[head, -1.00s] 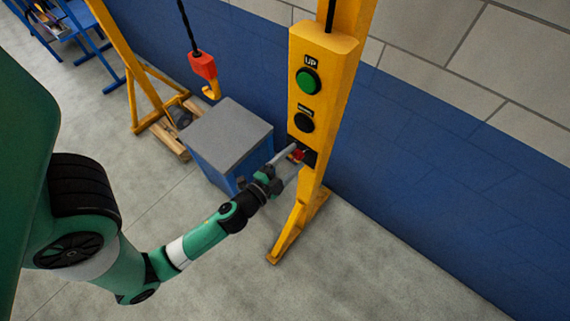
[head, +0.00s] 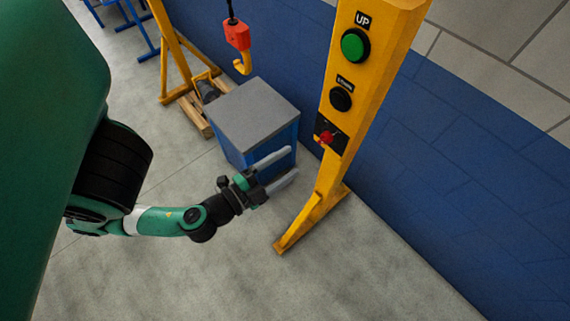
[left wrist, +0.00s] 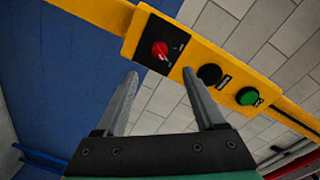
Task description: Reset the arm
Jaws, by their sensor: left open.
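My left gripper (head: 284,168) is open and empty, left of the yellow control post and apart from it. Its two grey fingers also show spread in the left wrist view (left wrist: 160,88). The yellow control panel (head: 372,55) carries a green UP button (head: 355,45), a black button (head: 341,98) and a red knob (head: 326,137) on a black plate. In the left wrist view the red knob (left wrist: 160,50), black button (left wrist: 210,74) and green button (left wrist: 247,96) lie beyond the fingers, untouched. My right gripper is not in view.
A blue box with a grey top (head: 252,113) stands behind my left gripper. A red hoist block with a yellow hook (head: 237,36) hangs beyond it. The post's yellow foot (head: 312,218) stretches across the floor. Grey floor (head: 210,270) in front is clear.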

